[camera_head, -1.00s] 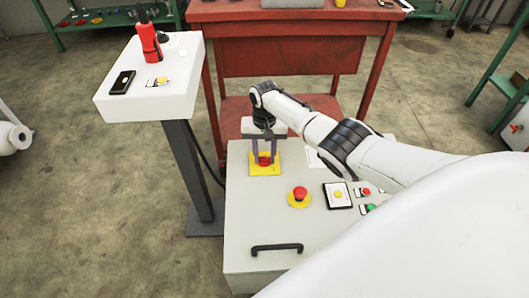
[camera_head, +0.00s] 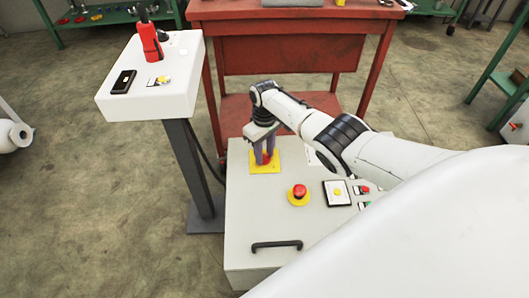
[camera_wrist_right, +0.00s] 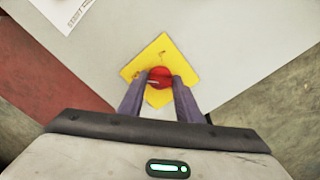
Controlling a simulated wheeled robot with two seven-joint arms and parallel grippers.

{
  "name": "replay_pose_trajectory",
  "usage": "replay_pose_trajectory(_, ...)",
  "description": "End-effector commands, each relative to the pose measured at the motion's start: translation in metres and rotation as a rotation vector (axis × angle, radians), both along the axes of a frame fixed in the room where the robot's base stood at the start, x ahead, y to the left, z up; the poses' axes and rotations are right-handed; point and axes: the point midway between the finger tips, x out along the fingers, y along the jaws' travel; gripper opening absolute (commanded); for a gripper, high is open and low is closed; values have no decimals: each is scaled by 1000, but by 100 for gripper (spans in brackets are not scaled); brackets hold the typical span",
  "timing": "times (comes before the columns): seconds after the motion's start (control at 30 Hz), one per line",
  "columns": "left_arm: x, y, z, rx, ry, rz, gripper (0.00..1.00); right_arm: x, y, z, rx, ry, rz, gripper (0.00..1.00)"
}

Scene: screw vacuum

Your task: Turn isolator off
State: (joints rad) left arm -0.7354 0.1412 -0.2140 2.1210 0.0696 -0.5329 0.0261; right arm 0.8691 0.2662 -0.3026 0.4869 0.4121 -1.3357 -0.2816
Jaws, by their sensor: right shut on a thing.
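The isolator is a red rotary knob (camera_wrist_right: 160,77) on a yellow square plate (camera_wrist_right: 134,70), at the far left corner of the grey cabinet top. In the head view its yellow plate (camera_head: 257,168) shows, with the red knob partly hidden behind the fingers. My right gripper (camera_head: 264,158) points down over it, and its two fingers are shut on the knob from both sides. In the wrist view the right gripper (camera_wrist_right: 159,83) has a finger on each side of the knob, and the plate looks like a diamond. My left gripper is not in view.
The grey cabinet (camera_head: 245,215) also bears a red mushroom button (camera_head: 299,191) on yellow, a yellow button on a framed plate (camera_head: 337,193), small red and green buttons, and a black handle (camera_head: 276,246). A white pedestal panel (camera_head: 180,95) stands left, a red workbench (camera_head: 290,50) behind.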

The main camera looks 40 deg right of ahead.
Motion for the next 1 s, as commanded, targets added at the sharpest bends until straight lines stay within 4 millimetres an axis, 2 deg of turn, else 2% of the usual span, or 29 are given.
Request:
replay_pose_trajectory(0.3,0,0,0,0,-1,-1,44,-1,1,-1,1,2,68,9)
replay_pose_trajectory(0.7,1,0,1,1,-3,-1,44,0,1,0,1,1,73,9)
replay_pose_trajectory(0.73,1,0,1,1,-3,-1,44,0,1,0,1,1,73,36)
replay_pose_trajectory(0.8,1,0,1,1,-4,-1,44,0,0,0,1,1,73,48)
replay_pose_trajectory(1.0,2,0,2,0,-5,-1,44,0,0,0,0,1,71,50)
